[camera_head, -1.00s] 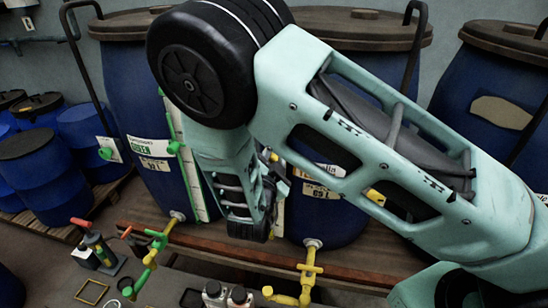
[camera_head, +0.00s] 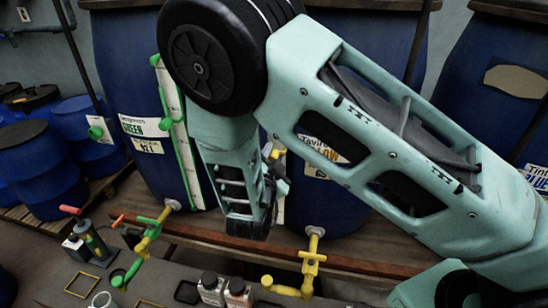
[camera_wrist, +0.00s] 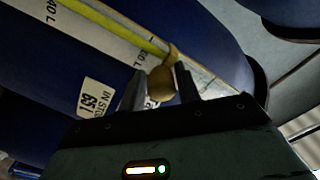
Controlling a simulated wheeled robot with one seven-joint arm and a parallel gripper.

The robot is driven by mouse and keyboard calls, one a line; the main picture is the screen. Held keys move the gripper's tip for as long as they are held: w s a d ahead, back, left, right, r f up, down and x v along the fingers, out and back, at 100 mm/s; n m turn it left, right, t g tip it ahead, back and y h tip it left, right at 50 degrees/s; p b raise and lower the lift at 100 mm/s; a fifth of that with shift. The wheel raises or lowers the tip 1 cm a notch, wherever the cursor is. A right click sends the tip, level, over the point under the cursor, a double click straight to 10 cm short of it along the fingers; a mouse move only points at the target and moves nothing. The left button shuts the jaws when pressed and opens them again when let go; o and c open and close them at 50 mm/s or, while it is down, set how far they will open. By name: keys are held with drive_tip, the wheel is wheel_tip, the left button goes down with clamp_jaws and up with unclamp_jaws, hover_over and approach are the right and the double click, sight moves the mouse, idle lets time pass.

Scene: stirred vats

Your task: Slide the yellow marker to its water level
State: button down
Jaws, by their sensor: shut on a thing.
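The yellow marker (camera_wrist: 162,82), a rounded knob, sits between the two fingers of my gripper (camera_wrist: 160,88) in the wrist view, and they are shut on it. It is at a yellow tube (camera_wrist: 135,28) that runs along a white scale board (camera_wrist: 95,25) with litre marks. The water level in the tube is hard to make out. The board is on the blue yellow-water vat (camera_wrist: 40,65), which carries a stock label (camera_wrist: 97,98). In the head view my arm hides part of this vat (camera_head: 325,205) and most of its gauge.
The green vat (camera_head: 125,80) with its green gauge (camera_head: 185,150) stands to the left. Another blue vat (camera_head: 480,110) stands at the right. A yellow tap (camera_head: 312,255) and a green tap (camera_head: 145,245) project in front of the wooden platform (camera_head: 350,260). Small blue barrels (camera_head: 45,175) stand at far left.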

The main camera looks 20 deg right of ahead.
drive_tip(key=c, duration=1.2)
unclamp_jaws()
drive_tip(key=shift+b+v, duration=2.95)
drive_tip(key=shift+v, duration=5.8)
